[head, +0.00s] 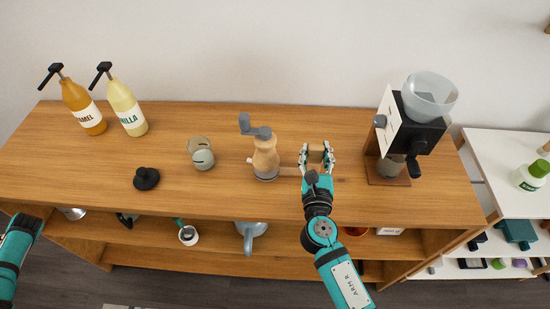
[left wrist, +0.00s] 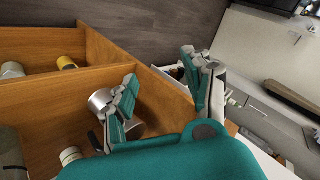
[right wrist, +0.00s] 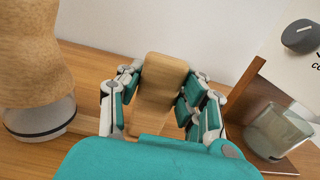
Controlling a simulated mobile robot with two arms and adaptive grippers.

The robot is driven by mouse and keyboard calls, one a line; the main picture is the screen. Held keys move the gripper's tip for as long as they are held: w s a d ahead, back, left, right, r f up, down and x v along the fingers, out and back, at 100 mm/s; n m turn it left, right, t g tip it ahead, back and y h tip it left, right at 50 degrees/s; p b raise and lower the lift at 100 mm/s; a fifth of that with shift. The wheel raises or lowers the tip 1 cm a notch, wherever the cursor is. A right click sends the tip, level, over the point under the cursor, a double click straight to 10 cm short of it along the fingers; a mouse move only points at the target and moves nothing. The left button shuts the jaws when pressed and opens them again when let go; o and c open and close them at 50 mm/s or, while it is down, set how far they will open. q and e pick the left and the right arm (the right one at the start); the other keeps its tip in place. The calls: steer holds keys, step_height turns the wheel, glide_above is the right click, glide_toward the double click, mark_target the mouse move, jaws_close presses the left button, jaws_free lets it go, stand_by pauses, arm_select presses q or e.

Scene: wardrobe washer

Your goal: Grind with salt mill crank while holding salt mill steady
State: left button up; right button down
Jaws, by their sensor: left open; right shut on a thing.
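The salt mill (head: 265,160) stands upright on the wooden counter, with a pale wooden body and a glass base. Its grey crank (head: 254,129) sits on top, with the knob to the upper left. The mill's body also shows at the left of the right wrist view (right wrist: 28,55). My left gripper (left wrist: 160,68) is open and empty, low by the counter's end and shelves. Only its arm shows at the head view's left edge.
A coffee grinder (head: 412,125) stands right of my right gripper. Left of the mill are a small jar (head: 201,155), a black tamper-like piece (head: 146,178) and two pump bottles (head: 82,107) (head: 126,108). The counter (head: 225,190) is bare in front of the mill.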

arm_select(q)
steer(key=w+a+r+n+y, duration=0.15)
steer(key=a+r, duration=0.35)
steer(key=r, duration=0.5)
steer(key=w+a+r+n+y, duration=0.1)
steer(key=w+a+r+n, duration=0.2)
steer(key=r, duration=0.6)
steer(key=w+d+r+m+t+h, duration=0.1)
steer(key=w+d+r+m+t, duration=0.15)
steer(key=w+d+r, duration=0.65)
steer(key=w+d+r+m+t, duration=0.25)
steer(key=w+d+r, duration=0.2)
steer(key=w, duration=0.85)
steer(key=w+d+r+m+t+h, duration=0.15)
steer(key=w+d+r+m, duration=0.25)
steer(key=w+d+r, duration=0.55)
steer(key=w+d+m+h, duration=0.3)
steer(key=d+h, duration=0.1)
steer(key=d, duration=1.1)
steer(key=w+d+m+h, duration=0.3)
steer(key=d+m, duration=0.1)
steer(key=d, duration=1.1)
steer(key=m+g+h, duration=0.2)
steer(key=m+g, duration=0.5)
steer(key=m, duration=0.3)
glide_above(244, 115)
step_height(244, 115, down, 12)
steer(key=shift+r, duration=0.15)
